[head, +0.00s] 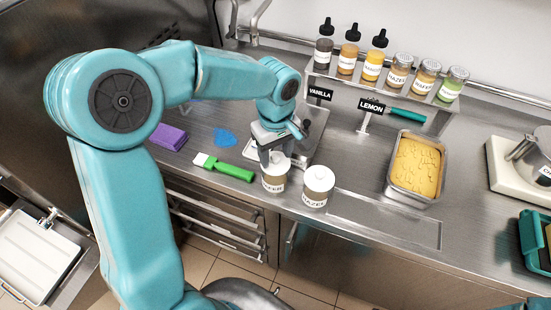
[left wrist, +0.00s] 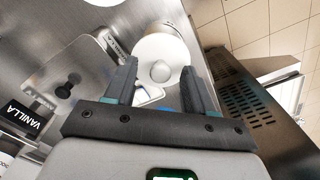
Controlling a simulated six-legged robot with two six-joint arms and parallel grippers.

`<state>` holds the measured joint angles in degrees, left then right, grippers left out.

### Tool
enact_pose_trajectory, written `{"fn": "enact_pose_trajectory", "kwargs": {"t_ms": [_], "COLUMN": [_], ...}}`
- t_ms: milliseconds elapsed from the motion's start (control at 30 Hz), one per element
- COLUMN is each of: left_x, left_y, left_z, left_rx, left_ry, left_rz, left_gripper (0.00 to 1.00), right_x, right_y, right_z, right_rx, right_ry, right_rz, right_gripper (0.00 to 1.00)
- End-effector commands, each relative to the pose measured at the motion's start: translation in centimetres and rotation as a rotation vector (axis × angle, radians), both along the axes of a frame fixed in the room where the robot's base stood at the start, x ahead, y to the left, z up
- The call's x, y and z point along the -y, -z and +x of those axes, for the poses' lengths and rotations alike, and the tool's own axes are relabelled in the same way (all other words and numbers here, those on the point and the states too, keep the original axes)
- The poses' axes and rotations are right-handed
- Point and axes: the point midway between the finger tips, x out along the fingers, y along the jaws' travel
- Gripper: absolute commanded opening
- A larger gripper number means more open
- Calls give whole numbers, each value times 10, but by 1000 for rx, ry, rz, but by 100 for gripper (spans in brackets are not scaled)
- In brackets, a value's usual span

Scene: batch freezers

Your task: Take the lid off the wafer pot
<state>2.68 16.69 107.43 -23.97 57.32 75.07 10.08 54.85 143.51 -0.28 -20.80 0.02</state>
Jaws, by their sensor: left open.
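The wafer pot (head: 274,184) is a small tub with a white knobbed lid (left wrist: 150,50) and a brown label, partly readable in the head view. It stands upright near the counter's front edge. The lid is on it. My left gripper (head: 270,160) is open and points down just over this lid, hiding part of it. In the left wrist view, the lid and its round knob show between the two open fingers (left wrist: 156,74). I cannot tell whether the fingers touch it. My right gripper is in neither view.
A second white-lidded pot (head: 317,188) stands close on the right. A metal tray of yellow food (head: 391,188) is at right. Bottles and jars (head: 397,75) line the back shelf.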

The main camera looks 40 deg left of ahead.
Motion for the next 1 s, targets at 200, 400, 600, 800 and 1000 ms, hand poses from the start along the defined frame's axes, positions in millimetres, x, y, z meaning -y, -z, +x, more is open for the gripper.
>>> {"fn": "enact_pose_trajectory", "kwargs": {"t_ms": [200, 400, 600, 800, 1000], "left_x": [0, 0, 0, 0, 0], "left_y": [0, 0, 0, -5, -34], "left_z": [0, 0, 0, 0, 1], "left_rx": [0, 0, 0, 2, 7], "left_ry": [0, 0, 0, -1, -1], "left_rz": [1, 1, 1, 1, 0], "left_gripper": [41, 0, 0, 0, 0], "right_x": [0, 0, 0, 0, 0], "right_y": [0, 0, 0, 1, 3], "right_z": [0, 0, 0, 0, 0], "right_rx": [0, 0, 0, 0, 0], "right_ry": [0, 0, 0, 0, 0], "right_rz": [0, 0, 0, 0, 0], "right_gripper": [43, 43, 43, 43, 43]}}
